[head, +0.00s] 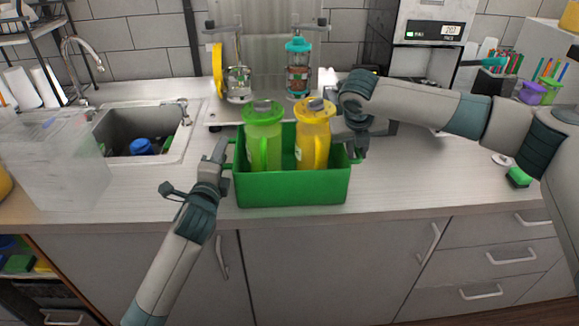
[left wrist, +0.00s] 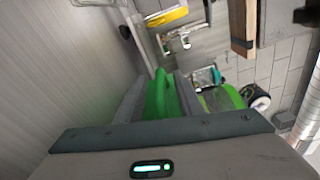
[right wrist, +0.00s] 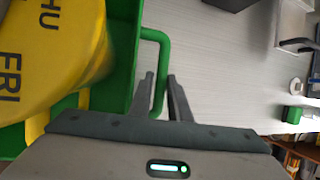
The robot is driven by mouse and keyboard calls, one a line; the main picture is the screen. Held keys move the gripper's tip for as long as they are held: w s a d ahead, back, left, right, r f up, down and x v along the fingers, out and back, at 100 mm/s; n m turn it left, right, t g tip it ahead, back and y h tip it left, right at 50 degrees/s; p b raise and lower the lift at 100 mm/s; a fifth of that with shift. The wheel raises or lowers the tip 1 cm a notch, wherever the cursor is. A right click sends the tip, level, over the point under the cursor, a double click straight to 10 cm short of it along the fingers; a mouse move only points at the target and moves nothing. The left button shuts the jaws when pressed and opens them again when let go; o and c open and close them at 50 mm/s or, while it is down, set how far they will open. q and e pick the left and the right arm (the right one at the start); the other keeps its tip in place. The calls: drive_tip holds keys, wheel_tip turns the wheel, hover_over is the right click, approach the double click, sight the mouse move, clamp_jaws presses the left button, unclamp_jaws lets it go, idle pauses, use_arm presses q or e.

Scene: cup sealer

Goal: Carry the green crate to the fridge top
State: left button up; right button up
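The green crate (head: 292,190) is upright at the counter's front edge; I cannot tell if it touches the counter. It holds a green pitcher (head: 263,140) and a yellow pitcher (head: 313,140). My left gripper (head: 222,152) is at the crate's left handle. In the left wrist view its fingers lie against both sides of the green handle (left wrist: 162,95). My right gripper (head: 358,152) is at the right handle. In the right wrist view its fingers close around the green handle bar (right wrist: 161,75), next to the yellow pitcher (right wrist: 50,55). The fridge top is not clearly identifiable.
A sink (head: 145,130) is at left, with a clear box (head: 65,165) beside it. A coffee machine (head: 430,40) is at back right, and a green sponge (head: 518,177) lies at right. The counter between crate and sponge is mostly clear.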

use_arm(q)
drive_tip(key=c, duration=0.4)
use_arm(e)
clamp_jaws()
use_arm(q)
clamp_jaws()
drive_tip(key=shift+w+r, duration=0.1)
drive_tip(key=shift+r, duration=0.1)
use_arm(e)
drive_tip(key=shift+w+r, duration=0.15)
drive_tip(key=shift+r, duration=0.05)
use_arm(q)
drive_tip(key=shift+r, duration=0.1)
use_arm(e)
drive_tip(key=shift+r, duration=0.15)
